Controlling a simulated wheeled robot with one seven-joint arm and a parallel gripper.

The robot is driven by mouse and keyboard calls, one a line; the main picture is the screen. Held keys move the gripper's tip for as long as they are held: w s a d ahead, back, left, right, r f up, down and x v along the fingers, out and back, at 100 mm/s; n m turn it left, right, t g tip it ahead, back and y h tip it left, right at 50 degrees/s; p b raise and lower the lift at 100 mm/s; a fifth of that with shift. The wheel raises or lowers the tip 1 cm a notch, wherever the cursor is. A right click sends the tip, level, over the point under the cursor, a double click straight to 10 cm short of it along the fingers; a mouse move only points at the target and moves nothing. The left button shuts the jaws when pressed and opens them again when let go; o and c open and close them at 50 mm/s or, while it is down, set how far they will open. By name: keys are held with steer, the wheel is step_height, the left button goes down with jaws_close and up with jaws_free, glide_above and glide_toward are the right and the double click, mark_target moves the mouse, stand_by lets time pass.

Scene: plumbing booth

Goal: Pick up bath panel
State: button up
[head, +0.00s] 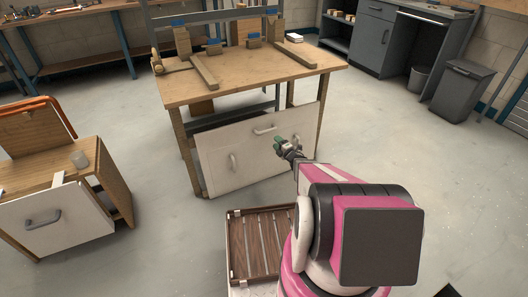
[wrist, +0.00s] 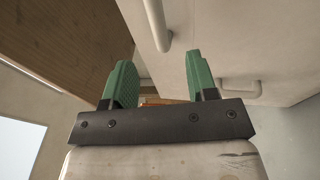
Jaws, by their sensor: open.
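The bath panel, as I take it, is the large white panel (head: 215,150) with several grey bar handles, leaning slightly askew at the front of the wooden workbench. My gripper (head: 279,145) is in front of its right half, near the upper handle (head: 265,130); the head view does not show how far off it is. In the wrist view, the panel (wrist: 235,40) fills the upper right. My green-padded fingers (wrist: 160,78) are open with no handle between them. One handle (wrist: 158,22) is above the fingers and another (wrist: 240,84) is to the right.
The workbench (head: 285,72) carries wooden blocks and bars. A slatted brown tray (head: 233,245) lies low beside my base. At left stands a small wooden cabinet (head: 115,185) with a white handled front (head: 75,225). The floor (head: 410,150) to the right is clear.

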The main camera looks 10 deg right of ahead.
mark_target(267, 132)
steer(key=x, duration=1)
steer(key=shift+w+r, duration=0.1)
steer(key=shift+w, duration=0.2)
steer(key=shift+r, duration=0.1)
jaws_close()
